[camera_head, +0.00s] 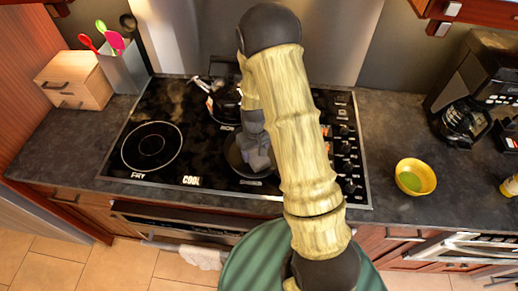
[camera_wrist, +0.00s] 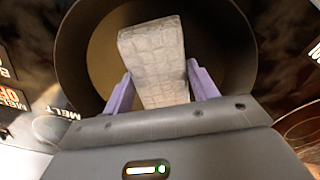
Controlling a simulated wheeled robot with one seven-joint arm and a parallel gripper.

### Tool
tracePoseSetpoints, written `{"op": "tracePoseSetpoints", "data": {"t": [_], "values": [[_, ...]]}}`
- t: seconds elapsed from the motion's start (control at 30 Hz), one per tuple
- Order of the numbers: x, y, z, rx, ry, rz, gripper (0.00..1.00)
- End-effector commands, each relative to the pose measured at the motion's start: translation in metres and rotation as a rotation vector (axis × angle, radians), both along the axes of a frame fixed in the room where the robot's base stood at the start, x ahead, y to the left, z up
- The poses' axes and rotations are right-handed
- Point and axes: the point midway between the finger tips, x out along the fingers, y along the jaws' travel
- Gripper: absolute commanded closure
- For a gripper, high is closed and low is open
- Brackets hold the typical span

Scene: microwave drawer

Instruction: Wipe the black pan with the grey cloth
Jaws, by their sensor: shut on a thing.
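The black pan (camera_head: 236,157) sits on the stove top, partly hidden behind my arm in the head view. In the wrist view its dark rim and brownish inside (camera_wrist: 215,38) fill the upper middle. The grey cloth (camera_wrist: 153,60) is a thick, folded block held between the two purple fingers of my gripper (camera_wrist: 160,88). My gripper is shut on the cloth, over the pan. In the head view the cloth (camera_head: 259,160) shows at the pan. I cannot tell whether the cloth touches the pan's bottom.
The black stove top (camera_head: 165,175) has a dark kettle-like pot (camera_head: 224,101) behind the pan. A yellow bowl (camera_head: 415,177) and a coffee maker (camera_head: 465,120) stand on the right counter. A utensil holder (camera_head: 122,68) and wooden box (camera_head: 74,81) stand at left.

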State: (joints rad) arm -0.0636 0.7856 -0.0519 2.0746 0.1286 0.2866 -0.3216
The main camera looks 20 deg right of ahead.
Motion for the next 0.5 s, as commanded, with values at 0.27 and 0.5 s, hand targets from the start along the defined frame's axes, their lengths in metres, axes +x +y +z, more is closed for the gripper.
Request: {"op": "tracePoseSetpoints", "data": {"t": [0.27,0.5], "values": [[-0.0020,0.0054,0.0008,0.000,-0.001,-0.001,0.83],[-0.0006,0.0026,0.0005,0.000,-0.002,-0.001,0.83]]}}
